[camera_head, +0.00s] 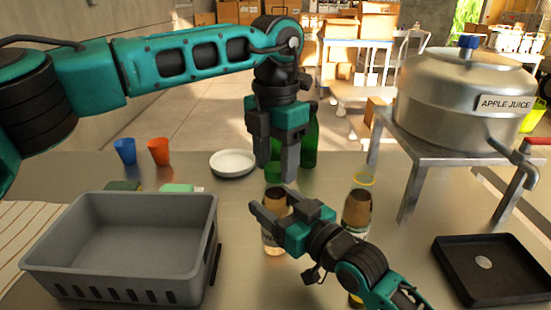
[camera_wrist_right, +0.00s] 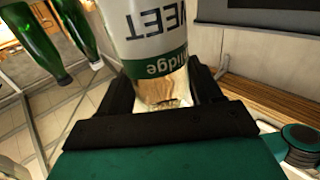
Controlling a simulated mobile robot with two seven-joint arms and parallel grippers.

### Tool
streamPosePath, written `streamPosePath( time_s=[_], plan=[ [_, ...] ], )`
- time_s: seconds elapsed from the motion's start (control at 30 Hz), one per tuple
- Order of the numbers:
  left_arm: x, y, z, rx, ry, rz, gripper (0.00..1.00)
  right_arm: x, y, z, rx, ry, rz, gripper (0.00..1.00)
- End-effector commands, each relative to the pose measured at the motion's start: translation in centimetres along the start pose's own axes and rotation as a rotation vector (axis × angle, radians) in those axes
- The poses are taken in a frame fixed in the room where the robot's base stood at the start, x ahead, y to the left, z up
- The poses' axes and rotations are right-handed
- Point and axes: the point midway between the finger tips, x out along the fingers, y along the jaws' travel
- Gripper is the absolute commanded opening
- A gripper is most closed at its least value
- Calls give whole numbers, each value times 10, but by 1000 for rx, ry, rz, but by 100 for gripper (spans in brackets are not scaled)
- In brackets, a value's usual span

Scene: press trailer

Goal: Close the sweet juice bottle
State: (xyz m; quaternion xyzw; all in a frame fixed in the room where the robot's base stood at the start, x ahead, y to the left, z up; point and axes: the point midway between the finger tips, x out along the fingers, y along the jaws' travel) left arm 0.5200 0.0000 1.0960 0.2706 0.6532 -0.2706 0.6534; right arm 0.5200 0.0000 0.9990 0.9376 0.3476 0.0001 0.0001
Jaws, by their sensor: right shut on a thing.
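The sweet juice bottle (camera_head: 273,241) stands upright in the head view, with a brownish upper part and a pale label. My right gripper (camera_head: 270,204) is shut around its upper part. In the right wrist view the bottle (camera_wrist_right: 150,40) fills the space between the dark fingers; its white and green label shows "WEET". Its mouth and any cap are not clear. My left gripper (camera_head: 280,174) hangs fingers down just above and behind this bottle, in front of the green bottles.
Also present are green bottles (camera_head: 309,140), a white plate (camera_head: 233,162), a grey crate (camera_head: 125,250), blue (camera_head: 125,151) and orange (camera_head: 159,152) cups, the juice pot (camera_head: 450,95) and a black tray (camera_head: 495,268).

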Motion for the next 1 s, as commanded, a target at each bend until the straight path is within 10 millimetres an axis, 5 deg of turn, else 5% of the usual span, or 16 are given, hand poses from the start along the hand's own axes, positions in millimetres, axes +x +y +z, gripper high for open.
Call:
streamPosePath(
  time_s=[0.37,0.7,1.0],
  plan=[
    [-2,0,0,0,0,0,64,0,0,0,0,-1,0,0],
    [-41,0,0,0,-2,1,64,0,0,0,0,-1,0,0],
    [-45,0,0,0,0,0,62,0,0,0,0,-1,0,0]
  ],
)
